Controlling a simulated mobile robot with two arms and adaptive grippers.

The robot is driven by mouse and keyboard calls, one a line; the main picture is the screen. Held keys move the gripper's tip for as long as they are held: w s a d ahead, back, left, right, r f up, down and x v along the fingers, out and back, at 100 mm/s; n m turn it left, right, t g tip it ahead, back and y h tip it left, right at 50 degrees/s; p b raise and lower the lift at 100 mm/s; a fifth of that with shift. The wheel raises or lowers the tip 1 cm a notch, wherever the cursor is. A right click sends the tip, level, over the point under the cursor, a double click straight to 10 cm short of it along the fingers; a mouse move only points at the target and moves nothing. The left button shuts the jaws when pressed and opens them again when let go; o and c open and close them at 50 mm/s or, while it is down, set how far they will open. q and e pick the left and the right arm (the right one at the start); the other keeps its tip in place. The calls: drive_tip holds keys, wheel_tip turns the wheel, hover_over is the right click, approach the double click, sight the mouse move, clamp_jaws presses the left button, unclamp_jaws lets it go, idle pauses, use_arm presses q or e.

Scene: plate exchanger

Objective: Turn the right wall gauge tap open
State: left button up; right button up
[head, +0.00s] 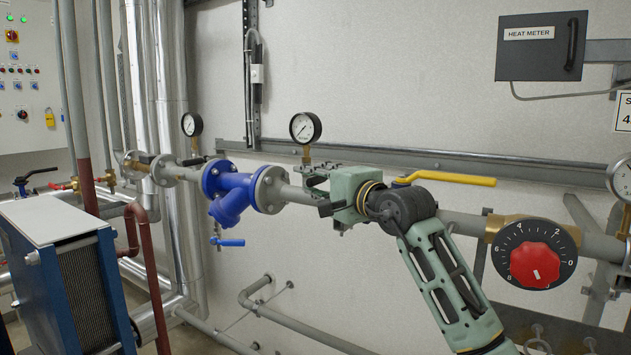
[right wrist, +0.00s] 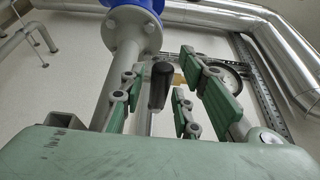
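The right wall gauge (head: 305,127), a round white dial with a black rim, stands on a brass stem above the grey pipe. In the right wrist view the gauge (right wrist: 236,76) is partly hidden behind a finger. Its tap shows there as a black handle (right wrist: 158,86) near a bit of brass (right wrist: 179,79). My right gripper (head: 319,190) is at the pipe just below the gauge. Its green-padded fingers (right wrist: 160,76) are spread, with the black handle between them and gaps visible on both sides. I cannot tell the handle's exact depth. My left gripper is not in view.
A blue valve body (head: 232,193) sits on the pipe just left of my right gripper. A yellow lever (head: 455,178) and a red-knobbed dial (head: 535,264) are to the right. Another gauge (head: 191,124) stands farther left. A grey rail (head: 420,158) runs along the wall.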

clamp_jaws()
drive_tip(key=shift+r, duration=0.1)
idle(0.4)
drive_tip(key=r+m+p, duration=0.1)
drive_tip(key=m+g+p, duration=0.1)
drive_tip(key=m, duration=0.1)
drive_tip(key=shift+w+d+r+h, duration=0.15)
drive_tip(key=shift+r+h, duration=0.25)
drive_tip(key=shift+w+d+r+m+g+p, duration=0.15)
drive_tip(key=shift+r+m+g+p, duration=0.35)
drive_tip(key=shift+m+p, duration=0.35)
drive_tip(key=shift+w+r+m+g+p, duration=0.15)
drive_tip(key=shift+m+g+p, duration=0.15)
drive_tip(key=shift+m+p, duration=0.25)
drive_tip(key=shift+o, duration=1.3)
unclamp_jaws()
